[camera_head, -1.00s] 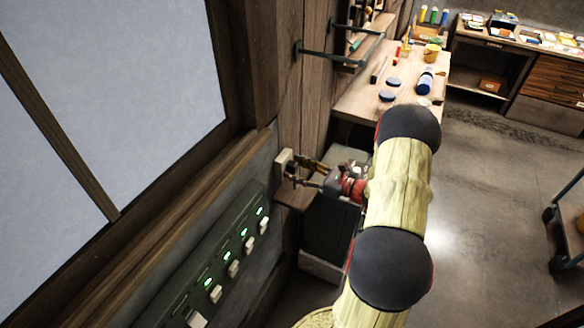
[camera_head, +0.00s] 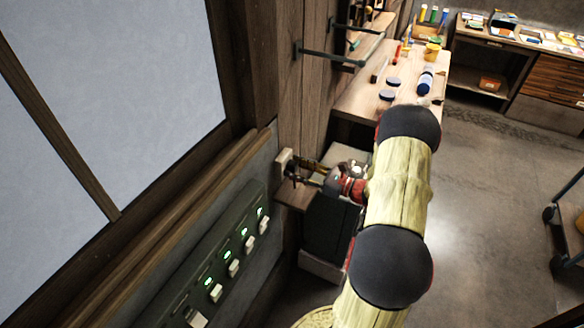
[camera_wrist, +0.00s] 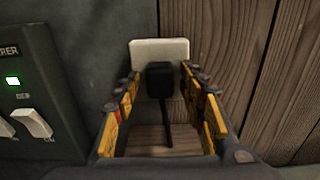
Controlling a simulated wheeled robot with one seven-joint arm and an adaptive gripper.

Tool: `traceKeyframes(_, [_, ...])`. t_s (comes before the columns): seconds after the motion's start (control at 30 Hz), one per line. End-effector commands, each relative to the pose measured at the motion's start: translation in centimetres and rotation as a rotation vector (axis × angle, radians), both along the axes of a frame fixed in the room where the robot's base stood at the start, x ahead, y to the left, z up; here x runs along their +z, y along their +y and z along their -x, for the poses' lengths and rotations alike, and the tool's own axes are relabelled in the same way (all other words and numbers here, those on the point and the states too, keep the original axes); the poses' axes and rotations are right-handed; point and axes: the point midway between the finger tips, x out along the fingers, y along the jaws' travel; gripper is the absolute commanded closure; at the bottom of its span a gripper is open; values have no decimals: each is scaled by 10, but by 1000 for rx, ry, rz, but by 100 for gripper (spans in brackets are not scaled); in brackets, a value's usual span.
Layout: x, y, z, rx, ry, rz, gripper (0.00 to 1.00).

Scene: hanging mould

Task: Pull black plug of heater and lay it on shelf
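The black plug (camera_wrist: 160,80) sits in a pale wall socket plate (camera_wrist: 150,52), with its black cord hanging down from it in the wrist view. In the head view the socket plate (camera_head: 284,160) shows on the wall, and my gripper hides the plug. My gripper (camera_wrist: 161,90) is open, with its yellow-padded fingers to the left and right of the plug and visible gaps on both sides. In the head view my gripper (camera_head: 298,172) points left at the socket. A small wooden shelf (camera_head: 288,196) is below the socket; it also shows under the plug in the wrist view (camera_wrist: 150,140).
A dark panel with several lit green lamps and white switches (camera_head: 222,262) is on the wall left of the socket. A dark box (camera_head: 328,226) stands beside the shelf. Wall rails (camera_head: 330,54) and a wooden bench (camera_head: 362,98) lie beyond.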

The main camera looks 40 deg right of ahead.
Motion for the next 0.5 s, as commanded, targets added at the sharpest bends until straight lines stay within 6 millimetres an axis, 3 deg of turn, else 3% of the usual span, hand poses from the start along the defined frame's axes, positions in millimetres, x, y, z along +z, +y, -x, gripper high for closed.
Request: traceKeyframes(0.5, [0,0,0,0,0,0,90])
